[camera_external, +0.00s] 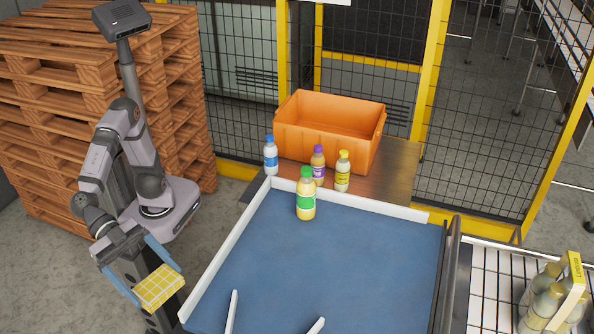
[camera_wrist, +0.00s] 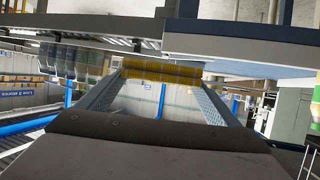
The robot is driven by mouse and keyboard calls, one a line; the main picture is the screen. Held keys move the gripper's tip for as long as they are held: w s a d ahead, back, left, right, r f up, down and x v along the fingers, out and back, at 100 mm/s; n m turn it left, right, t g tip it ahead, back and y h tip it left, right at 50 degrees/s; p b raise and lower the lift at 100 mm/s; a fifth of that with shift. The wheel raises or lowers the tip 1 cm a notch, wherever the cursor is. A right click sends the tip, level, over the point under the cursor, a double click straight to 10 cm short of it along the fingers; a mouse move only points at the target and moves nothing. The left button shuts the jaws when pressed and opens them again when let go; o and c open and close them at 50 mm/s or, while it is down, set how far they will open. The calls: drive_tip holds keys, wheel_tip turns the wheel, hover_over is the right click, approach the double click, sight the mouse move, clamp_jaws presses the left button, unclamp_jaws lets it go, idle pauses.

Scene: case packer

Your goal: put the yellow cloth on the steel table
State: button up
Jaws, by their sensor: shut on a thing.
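The yellow cloth (camera_external: 160,288) is a folded, checked pad. My gripper (camera_external: 158,284) is shut on it, with one blue finger at each side, and holds it in the air at the lower left, left of the blue conveyor. In the wrist view the cloth (camera_wrist: 162,72) spans between the two fingertips of my gripper (camera_wrist: 160,78). A brownish, shiny tabletop (camera_external: 397,190) stands beyond the conveyor, far from the cloth; it may be the steel table, but I cannot tell its material for sure.
An orange crate (camera_external: 322,145) and several bottles, one blue-capped (camera_external: 270,156), stand on the tabletop. A green-capped bottle (camera_external: 306,196) stands on the blue conveyor (camera_external: 320,265), which has white side rails. Pallets (camera_external: 60,110) are stacked behind my arm. Yellow-framed mesh fencing (camera_external: 480,140) stands behind.

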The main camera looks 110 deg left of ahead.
drive_tip(key=w+a+r+n+y+p, duration=0.1)
drive_tip(key=w+a+p, duration=0.1)
drive_tip(key=w, duration=0.3)
drive_tip(key=w+a+r+n+y+p, duration=0.1)
drive_tip(key=w+a+r+y+p, duration=0.1)
drive_tip(key=w, duration=0.4)
drive_tip(key=n+y+p, duration=0.6)
drive_tip(key=p, duration=0.1)
hover_over(309, 269)
drive_tip(key=shift+f+p, duration=0.45)
drive_tip(key=shift+f, duration=4.5)
drive_tip(key=shift+f, duration=0.1)
drive_tip(key=o, duration=0.6)
drive_tip(key=shift+f, duration=0.1)
drive_tip(key=o, duration=0.3)
